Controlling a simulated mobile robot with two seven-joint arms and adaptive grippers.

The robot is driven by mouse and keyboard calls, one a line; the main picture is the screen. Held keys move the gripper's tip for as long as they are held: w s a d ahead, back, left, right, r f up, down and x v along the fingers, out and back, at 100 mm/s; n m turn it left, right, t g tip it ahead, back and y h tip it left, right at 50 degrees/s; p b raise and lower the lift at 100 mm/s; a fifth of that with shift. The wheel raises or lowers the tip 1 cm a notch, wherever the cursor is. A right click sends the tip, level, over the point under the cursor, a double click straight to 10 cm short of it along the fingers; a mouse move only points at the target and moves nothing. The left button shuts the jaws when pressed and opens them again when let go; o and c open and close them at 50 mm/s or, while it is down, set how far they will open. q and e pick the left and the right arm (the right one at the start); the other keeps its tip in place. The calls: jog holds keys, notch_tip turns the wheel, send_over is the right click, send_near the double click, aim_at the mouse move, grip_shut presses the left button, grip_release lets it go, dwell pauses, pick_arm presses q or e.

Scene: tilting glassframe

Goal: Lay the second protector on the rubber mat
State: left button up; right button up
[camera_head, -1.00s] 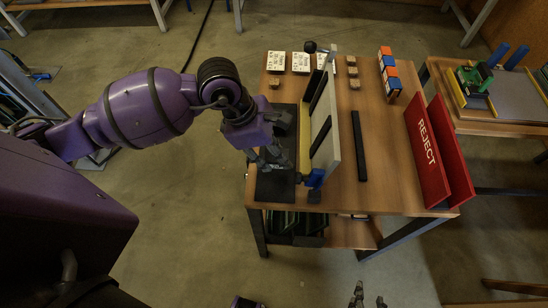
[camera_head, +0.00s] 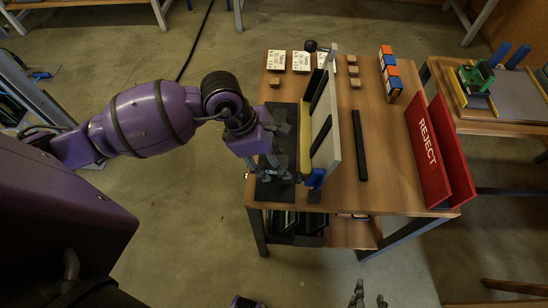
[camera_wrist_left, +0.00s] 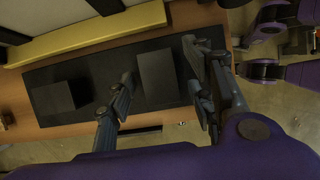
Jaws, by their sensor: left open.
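The black rubber mat (camera_head: 272,192) lies along the table's left side; it fills much of the left wrist view (camera_wrist_left: 95,68). Two dark grey block-like protectors are on it in the left wrist view. One protector (camera_wrist_left: 53,102) lies at the left. The other protector (camera_wrist_left: 160,78) appears flat on the mat between my left fingers, with gaps beside it. My left gripper (camera_head: 272,168) is low over the near part of the mat, open; its fingers also show in the left wrist view (camera_wrist_left: 160,95). My right gripper (camera_head: 369,298) is open and empty, off the table's near edge.
An upright tilted frame with a white panel (camera_head: 330,155) and yellow strip (camera_head: 305,140) stands right beside the mat. A black bar (camera_head: 360,145) lies farther right. A red REJECT bin (camera_head: 428,145) is at the table's right edge. White cards (camera_head: 276,61) and small wooden blocks (camera_head: 354,71) sit behind.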

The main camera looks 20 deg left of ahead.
pick_arm(q)
jog(key=v, duration=1.2)
jog(key=shift+s+r, duration=0.1)
jog(key=shift+r, duration=0.05)
